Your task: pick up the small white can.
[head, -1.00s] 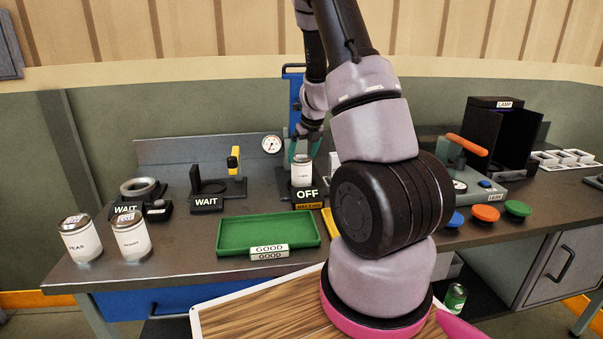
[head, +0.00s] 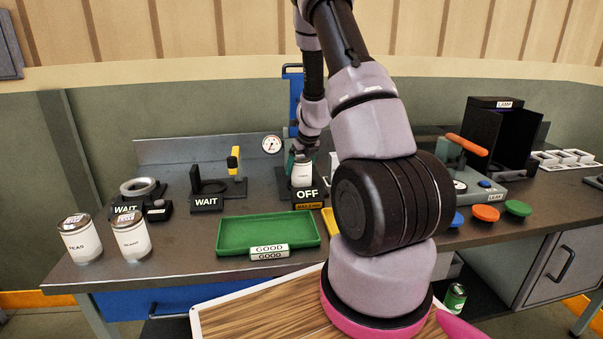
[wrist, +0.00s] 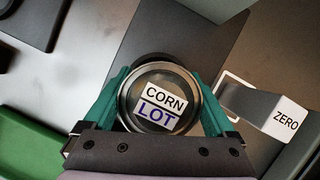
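The small white can (head: 302,172) stands upright on a dark station behind the OFF sign. In the wrist view its round metal lid (wrist: 160,98) carries a tag reading CORN LOT. My gripper (head: 303,155) points down over the can, with green fingers. In the wrist view, the gripper (wrist: 160,88) has one finger at the left and one at the right of the can, spread wide around it. The fingers look open; whether either touches the can's side is hard to tell. The lower part of the can is hidden in the wrist view.
Two larger white cans (head: 80,240) (head: 130,236) stand at the table's left front. A green GOOD tray (head: 232,236) lies in front of the station. A WAIT stand (head: 207,190) is to its left. A ZERO tag (wrist: 284,120) stands close by the right finger.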

